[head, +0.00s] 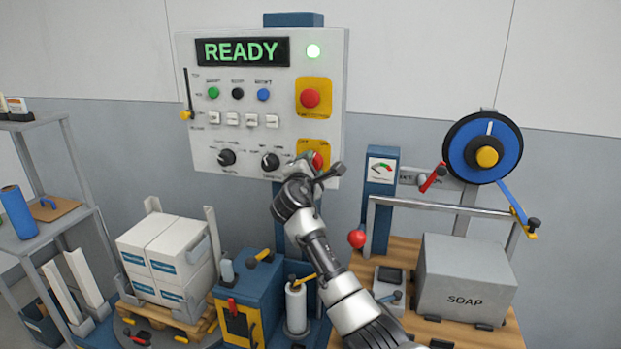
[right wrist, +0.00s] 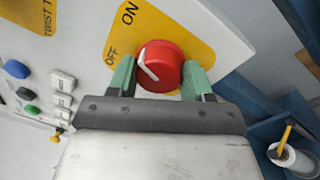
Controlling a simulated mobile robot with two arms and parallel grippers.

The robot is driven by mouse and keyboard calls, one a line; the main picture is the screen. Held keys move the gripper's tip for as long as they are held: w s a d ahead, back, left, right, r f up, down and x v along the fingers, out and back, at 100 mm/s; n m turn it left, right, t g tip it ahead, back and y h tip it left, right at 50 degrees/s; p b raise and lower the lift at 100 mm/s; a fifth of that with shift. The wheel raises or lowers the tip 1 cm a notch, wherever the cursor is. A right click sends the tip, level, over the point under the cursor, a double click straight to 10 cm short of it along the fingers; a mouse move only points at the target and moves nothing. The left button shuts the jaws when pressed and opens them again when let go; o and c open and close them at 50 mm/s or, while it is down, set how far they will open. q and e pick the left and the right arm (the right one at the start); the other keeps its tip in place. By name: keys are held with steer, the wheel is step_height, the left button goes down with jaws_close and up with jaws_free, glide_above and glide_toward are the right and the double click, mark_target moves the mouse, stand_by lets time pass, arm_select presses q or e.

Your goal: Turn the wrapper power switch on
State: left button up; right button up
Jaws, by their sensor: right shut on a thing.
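The wrapper power switch is a red round knob (right wrist: 160,66) on a yellow plate (right wrist: 190,35) marked OFF and ON. It also shows in the head view (head: 318,160), low on the white control panel, partly hidden by my gripper. My right gripper (right wrist: 160,82) has its green fingers on both sides of the knob and is shut on it. In the head view my right gripper (head: 316,172) reaches up to the panel. A white mark lies on the label side of the knob's face; I cannot tell exactly which label it points to. My left gripper is out of view.
A wrapper with a blue reel (head: 482,148) and a SOAP box (head: 463,280) stand at the right.

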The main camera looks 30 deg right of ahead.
steer(key=shift+m+g+h+b, duration=0.4)
steer(key=shift+m+b, duration=1.95)
steer(key=shift+m, duration=0.55)
steer(key=shift+r, duration=0.1)
steer(key=o, duration=0.8)
steer(key=shift+o, duration=0.7)
steer(key=shift+w, duration=0.1)
steer(key=b+v, duration=0.1)
steer(key=v, duration=0.9)
steer(key=shift+s+a+f+b, duration=0.2)
steer(key=shift+s+a+b, duration=0.05)
steer(key=shift+s+b, duration=0.1)
